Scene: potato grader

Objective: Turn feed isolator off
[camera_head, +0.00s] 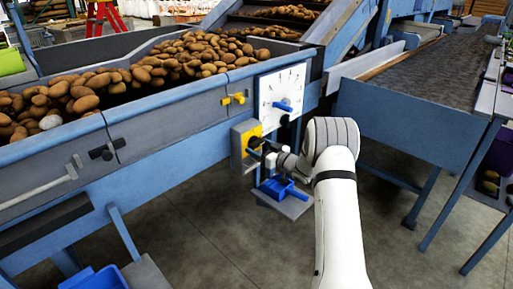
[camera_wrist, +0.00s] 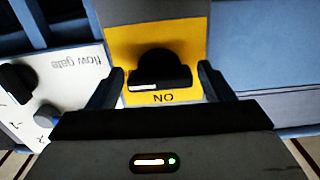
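The feed isolator is a yellow plate (camera_wrist: 190,40) with a black rotary knob (camera_wrist: 160,66). In the wrist view, the knob has a white mark on its lower left edge, and the word ON reads upside down just below it. My gripper (camera_wrist: 161,78) is open, with one finger on each side of the knob; I cannot tell whether they touch it. In the head view the yellow isolator box (camera_head: 237,150) is on the blue machine's side, and my gripper (camera_head: 265,153) is right in front of it, partly hiding the knob.
A white flow gate plate (camera_head: 268,88) with a blue handle (camera_head: 283,106) is close above the isolator. A hopper of potatoes (camera_head: 180,60) is behind, and a conveyor (camera_head: 430,85) is at the right.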

